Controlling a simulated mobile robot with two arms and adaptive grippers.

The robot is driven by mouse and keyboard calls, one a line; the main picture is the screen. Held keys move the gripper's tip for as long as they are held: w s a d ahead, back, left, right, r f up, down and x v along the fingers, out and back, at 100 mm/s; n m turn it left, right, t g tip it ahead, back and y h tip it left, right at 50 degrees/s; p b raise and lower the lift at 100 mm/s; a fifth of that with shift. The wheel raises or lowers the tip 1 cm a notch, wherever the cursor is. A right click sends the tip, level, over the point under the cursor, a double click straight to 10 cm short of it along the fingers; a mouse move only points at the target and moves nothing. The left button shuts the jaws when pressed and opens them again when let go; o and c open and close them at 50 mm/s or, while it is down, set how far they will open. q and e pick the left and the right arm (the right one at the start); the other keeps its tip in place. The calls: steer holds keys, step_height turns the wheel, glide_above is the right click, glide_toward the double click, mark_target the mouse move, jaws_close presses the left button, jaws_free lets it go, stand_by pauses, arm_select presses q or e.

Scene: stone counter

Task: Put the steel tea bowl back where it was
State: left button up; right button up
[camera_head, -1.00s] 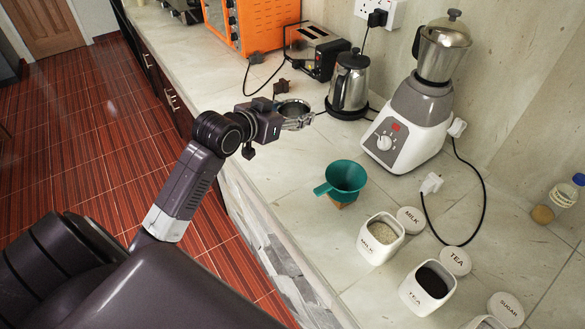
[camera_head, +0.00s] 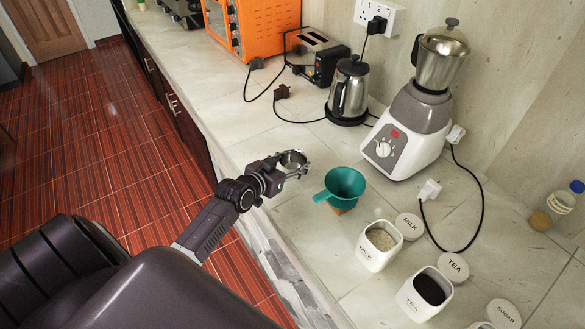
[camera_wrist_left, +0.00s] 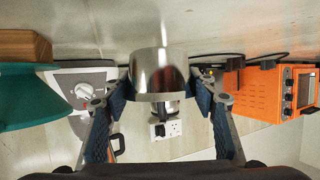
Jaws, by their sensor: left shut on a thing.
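The steel tea bowl (camera_head: 292,158) is held by my left gripper (camera_head: 294,168) near the counter's front edge, left of the green strainer. In the left wrist view the shiny bowl (camera_wrist_left: 159,72) sits between the two blue-padded fingers of the gripper (camera_wrist_left: 160,95), which are shut on its sides. Whether the bowl touches the counter cannot be told. My right gripper is not in view.
The green strainer (camera_head: 345,184) with a handle rests on a small wooden block. A kettle (camera_head: 349,88), toaster (camera_head: 318,58) and mixer grinder (camera_head: 411,120) stand behind. White canisters (camera_head: 380,246) stand at the front right. The counter (camera_head: 240,110) left of the kettle is mostly clear.

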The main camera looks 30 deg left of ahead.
arm_select(q)
step_height(320, 180, down, 3)
steer(key=shift+r, duration=0.1)
steer(key=shift+f, duration=0.25)
steer(key=o, duration=1.3)
steer(key=shift+c, duration=0.2)
steer(key=shift+r, duration=0.2)
steer(key=b+v, duration=0.1)
steer(key=v, duration=1.1)
steer(key=shift+r, duration=0.1)
